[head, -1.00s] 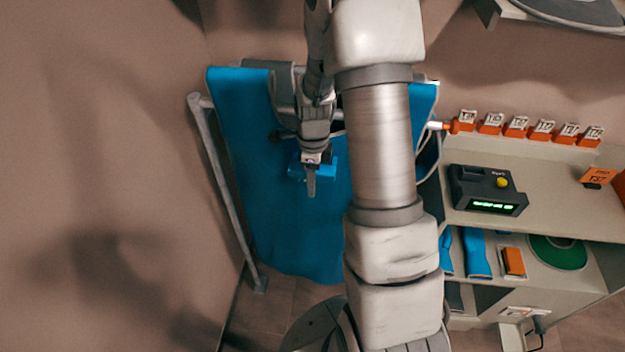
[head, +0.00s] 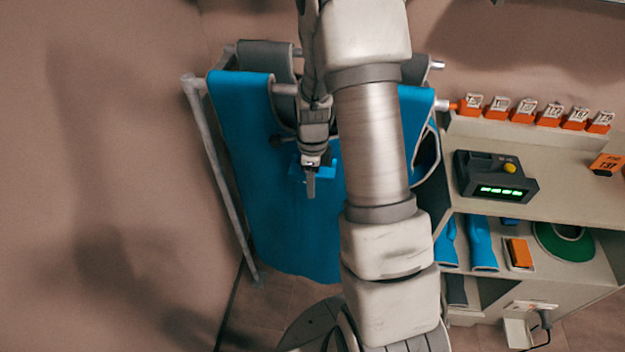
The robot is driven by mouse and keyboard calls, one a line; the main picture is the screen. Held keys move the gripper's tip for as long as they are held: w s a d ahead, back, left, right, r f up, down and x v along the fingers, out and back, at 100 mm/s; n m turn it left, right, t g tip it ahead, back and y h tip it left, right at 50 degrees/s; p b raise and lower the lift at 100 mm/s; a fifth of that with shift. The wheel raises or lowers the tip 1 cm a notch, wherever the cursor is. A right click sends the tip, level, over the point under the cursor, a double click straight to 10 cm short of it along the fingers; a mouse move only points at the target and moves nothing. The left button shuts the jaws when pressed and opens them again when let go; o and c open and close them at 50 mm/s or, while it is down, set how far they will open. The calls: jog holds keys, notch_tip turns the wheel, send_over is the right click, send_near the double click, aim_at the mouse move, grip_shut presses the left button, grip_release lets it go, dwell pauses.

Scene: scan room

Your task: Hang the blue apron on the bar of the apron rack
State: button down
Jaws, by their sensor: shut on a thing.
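The blue apron (head: 245,130) is a wide sheet with grey trim at its neck and shoulders. It hangs down in front of the apron rack (head: 212,145). Its upper edge lies at the front bar (head: 285,89), which shows at the left end, in the neck gap and at the right end. The apron seems to lie over this bar, but my arm hides much of its right half. My gripper (head: 311,182) is in front of the apron's upper middle, shut on a small blue tab (head: 326,168) of the apron.
A counter (head: 580,185) to the right carries a black device (head: 495,178) with a green display and several orange tags (head: 525,110). A shelf below holds blue items (head: 481,243) and a green ring (head: 562,243). A bare wall (head: 90,170) stands on the left.

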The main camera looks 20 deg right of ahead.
jog(key=shift+f, duration=0.1)
dwell(0.3)
jog(key=shift+c, duration=1)
grip_release()
notch_tip(320, 180, up, 18)
jog(key=s+a+r+n+t, duration=0.2)
jog(key=s+a+r+n, duration=0.3)
jog(key=s+n, duration=0.4)
jog(key=s+a+r+n+t, duration=0.3)
jog(key=s+n, duration=0.6)
jog(key=n, duration=0.6)
jog(key=shift+s+a+r+n+t+p, duration=0.35)
jog(key=shift+a+r, duration=0.75)
jog(key=shift+r, duration=0.7)
